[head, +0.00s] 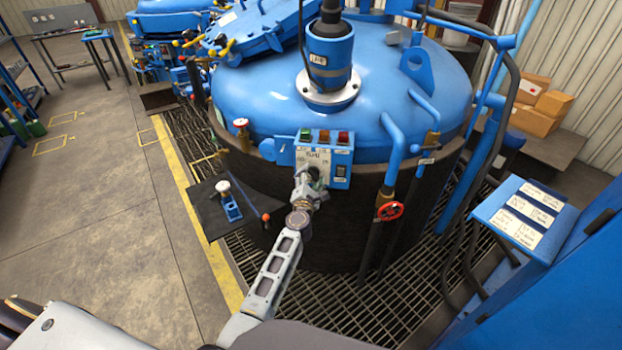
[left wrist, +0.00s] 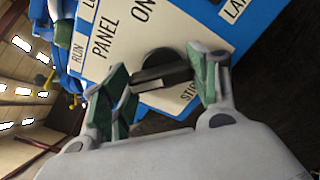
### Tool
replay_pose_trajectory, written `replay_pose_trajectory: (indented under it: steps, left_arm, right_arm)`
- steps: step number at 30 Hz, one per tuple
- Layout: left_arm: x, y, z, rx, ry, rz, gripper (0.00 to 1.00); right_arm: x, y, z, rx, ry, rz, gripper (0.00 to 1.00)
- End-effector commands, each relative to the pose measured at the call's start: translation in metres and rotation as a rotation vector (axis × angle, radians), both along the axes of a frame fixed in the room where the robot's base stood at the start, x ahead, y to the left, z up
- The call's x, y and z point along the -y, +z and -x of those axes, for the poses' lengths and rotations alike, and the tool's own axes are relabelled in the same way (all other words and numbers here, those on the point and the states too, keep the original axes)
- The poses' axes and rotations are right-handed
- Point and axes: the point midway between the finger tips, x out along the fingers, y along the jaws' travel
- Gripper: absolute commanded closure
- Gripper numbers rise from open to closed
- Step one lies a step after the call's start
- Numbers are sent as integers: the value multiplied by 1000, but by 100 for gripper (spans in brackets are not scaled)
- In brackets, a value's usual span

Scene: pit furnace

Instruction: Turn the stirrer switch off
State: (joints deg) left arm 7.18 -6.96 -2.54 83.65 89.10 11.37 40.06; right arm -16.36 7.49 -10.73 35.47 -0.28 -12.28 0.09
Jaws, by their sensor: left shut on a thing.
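The blue control panel (head: 341,156) is mounted on the side of the big blue-lidded furnace. Its white plate shows in the left wrist view (left wrist: 125,32), with "PANEL", "ON" and part of a label starting "STI". The stirrer switch, a black rotary knob (left wrist: 165,70), sits beside that label. My left gripper (head: 312,178) is at the panel's lower left and covers the knob in the head view. In the left wrist view its green-padded fingers (left wrist: 165,83) stand on both sides of the knob, shut on it. My right gripper is out of view.
A red handwheel valve (head: 389,211) and blue pipes are right of the panel. A dark shelf with a blue clamp-like device (head: 230,207) is at the left. A labelled blue stand (head: 525,215) is at the right. Open floor lies left of the yellow line.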

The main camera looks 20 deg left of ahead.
Motion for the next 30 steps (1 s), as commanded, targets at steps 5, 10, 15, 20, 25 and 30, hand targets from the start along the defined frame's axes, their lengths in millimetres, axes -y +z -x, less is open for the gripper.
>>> replay_pose_trajectory:
  steps: [5,10,15,20,25,30]
  left_arm:
    - [0,-4,1,-6,1,4,64]
    - [0,-3,1,-5,0,3,21]
    - [0,-2,0,-3,0,1,19]
    - [0,-1,0,-1,0,1,19]
    - [0,0,0,-1,0,0,19]
    - [0,3,0,-1,1,1,19]
  right_arm:
    - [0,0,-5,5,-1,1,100]
    - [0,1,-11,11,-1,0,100]
    - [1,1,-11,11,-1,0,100]
    - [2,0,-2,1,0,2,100]
    - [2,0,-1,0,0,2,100]
    - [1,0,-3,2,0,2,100]
